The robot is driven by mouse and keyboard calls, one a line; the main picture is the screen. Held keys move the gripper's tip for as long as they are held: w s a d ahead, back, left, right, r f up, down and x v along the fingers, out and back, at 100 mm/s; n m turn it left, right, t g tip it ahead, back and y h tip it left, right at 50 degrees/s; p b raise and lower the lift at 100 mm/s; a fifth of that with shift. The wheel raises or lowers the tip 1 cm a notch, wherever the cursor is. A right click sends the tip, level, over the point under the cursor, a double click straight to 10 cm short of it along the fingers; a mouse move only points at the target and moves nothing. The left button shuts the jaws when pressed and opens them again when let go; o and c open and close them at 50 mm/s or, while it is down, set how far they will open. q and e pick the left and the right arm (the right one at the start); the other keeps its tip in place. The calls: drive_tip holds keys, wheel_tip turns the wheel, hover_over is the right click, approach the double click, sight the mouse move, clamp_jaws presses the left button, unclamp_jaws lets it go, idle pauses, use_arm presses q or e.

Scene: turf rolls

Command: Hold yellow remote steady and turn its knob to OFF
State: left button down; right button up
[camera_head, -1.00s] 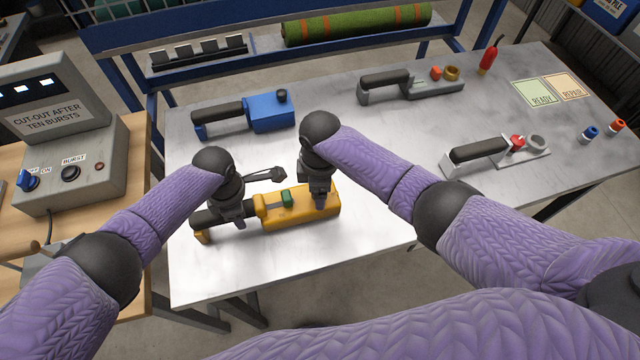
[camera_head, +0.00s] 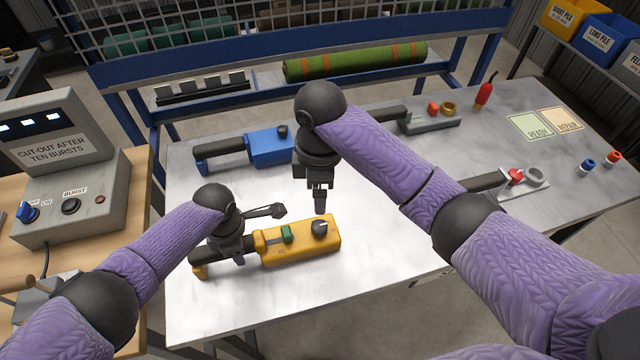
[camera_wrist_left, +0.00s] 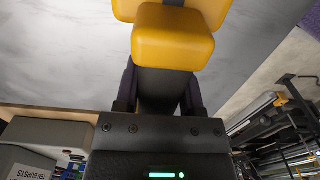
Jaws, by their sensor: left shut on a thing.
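The yellow remote (camera_head: 292,250) lies on the metal table, with a black handle at its left, a green switch (camera_head: 286,234) and a dark round knob (camera_head: 320,228). My left gripper (camera_head: 232,252) is shut on the black handle. In the left wrist view the dark handle runs between the fingers and the remote's yellow end (camera_wrist_left: 172,48) shows beyond. My right gripper (camera_head: 320,208) hangs in the air just above and behind the knob, apart from it. Its fingers overlap in this view, so their opening is unclear. The knob's setting is too small to read.
A blue remote (camera_head: 268,145) lies behind. Grey remotes lie at the back (camera_head: 430,125) and right (camera_head: 525,180), the back one partly behind my right arm. READY (camera_head: 530,126) and REPAIR (camera_head: 561,119) cards lie farther right. A control box (camera_head: 72,195) stands left.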

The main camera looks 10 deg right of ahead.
use_arm(q)
drive_tip(key=shift+c, duration=0.6)
unclamp_jaws()
